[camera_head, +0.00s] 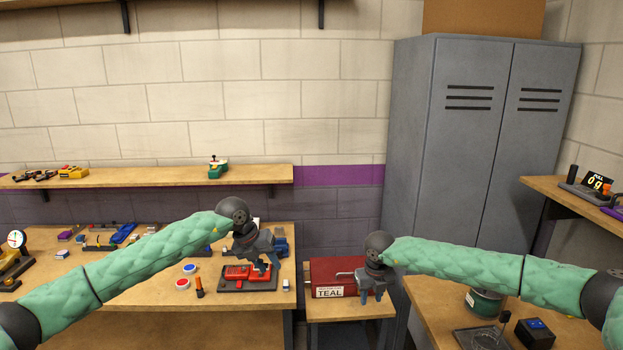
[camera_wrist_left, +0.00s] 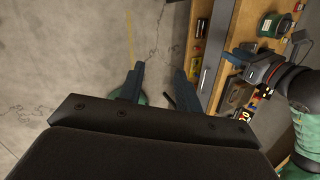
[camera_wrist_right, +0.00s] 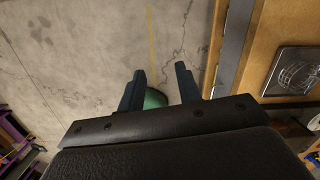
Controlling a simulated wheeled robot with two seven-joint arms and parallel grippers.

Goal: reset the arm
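My left gripper (camera_head: 262,264) is raised in the head view, in front of a red device on a dark base (camera_head: 248,284) on the left bench. In the left wrist view its two fingers (camera_wrist_left: 157,86) stand apart with nothing held between them. My right gripper (camera_head: 371,294) is raised in front of the right part of a red box labelled TEAL (camera_head: 330,277). In the right wrist view its fingers (camera_wrist_right: 160,84) are also apart and hold nothing. Both green arms reach inward from the sides of the head view.
The left bench (camera_head: 150,296) carries several small parts, including a blue-topped button (camera_head: 189,268) and a red one (camera_head: 182,284). A grey locker (camera_head: 470,140) stands at the back right. A right bench (camera_head: 440,310) holds a green spool (camera_head: 484,303). Bare floor (camera_wrist_right: 90,60) shows below the grippers.

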